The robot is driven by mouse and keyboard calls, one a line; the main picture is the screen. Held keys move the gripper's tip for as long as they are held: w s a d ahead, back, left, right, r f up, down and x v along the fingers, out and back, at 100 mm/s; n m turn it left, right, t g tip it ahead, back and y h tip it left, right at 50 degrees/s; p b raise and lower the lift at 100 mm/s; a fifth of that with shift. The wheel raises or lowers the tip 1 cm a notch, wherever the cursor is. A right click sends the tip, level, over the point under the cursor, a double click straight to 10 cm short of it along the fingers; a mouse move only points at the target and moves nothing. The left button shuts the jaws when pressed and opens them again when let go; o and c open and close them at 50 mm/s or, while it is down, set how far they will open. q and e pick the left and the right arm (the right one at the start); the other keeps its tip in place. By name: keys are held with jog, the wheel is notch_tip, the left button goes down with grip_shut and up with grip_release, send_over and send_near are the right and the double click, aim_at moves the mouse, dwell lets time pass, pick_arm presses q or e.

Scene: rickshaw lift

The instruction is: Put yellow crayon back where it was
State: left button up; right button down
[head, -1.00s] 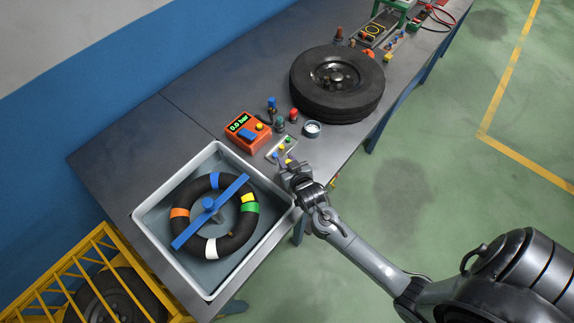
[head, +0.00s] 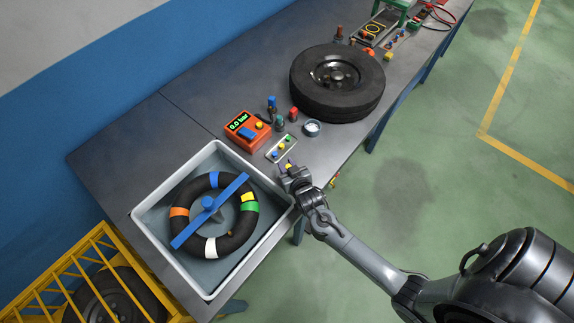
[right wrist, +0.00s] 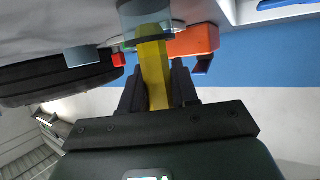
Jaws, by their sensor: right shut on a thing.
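The yellow crayon (right wrist: 154,75) shows in the right wrist view between the two dark fingers of my right gripper (right wrist: 158,88). The gripper is shut on it. The crayon's far end meets or overlaps a grey-blue round thing (right wrist: 148,18); I cannot tell if they touch. In the head view my right gripper (head: 291,173) is over the table's front edge, just in front of a small pale holder (head: 271,156) with blue, yellow and green spots. The crayon is mostly hidden there. My left gripper is not in view.
A grey tray (head: 140,213) with a banded black ring (head: 183,196) stands left of the gripper. An orange gauge box (head: 240,133), a small round cup (head: 312,129) and several coloured caps stand behind. A tyre (head: 335,95) lies farther right.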

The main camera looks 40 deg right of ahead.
jog(key=c, duration=0.8)
grip_release()
jog(key=shift+c, duration=0.2)
jog(key=shift+r, duration=0.1)
jog(key=shift+r, duration=0.25)
jog(key=s+a+r+n+g+y, duration=0.2)
jog(key=s+a+r+g, duration=0.2)
jog(key=s, duration=0.8)
jog(key=s+a+r+n+g+y+p, duration=0.1)
jog(key=s+a+r+g, duration=0.4)
jog(key=s, duration=0.8)
jog(key=a+r+n+y, duration=0.1)
jog(key=n, duration=0.1)
jog(key=shift+a+n, duration=0.3)
jog(key=shift+a, duration=0.1)
jog(key=shift+w, duration=0.1)
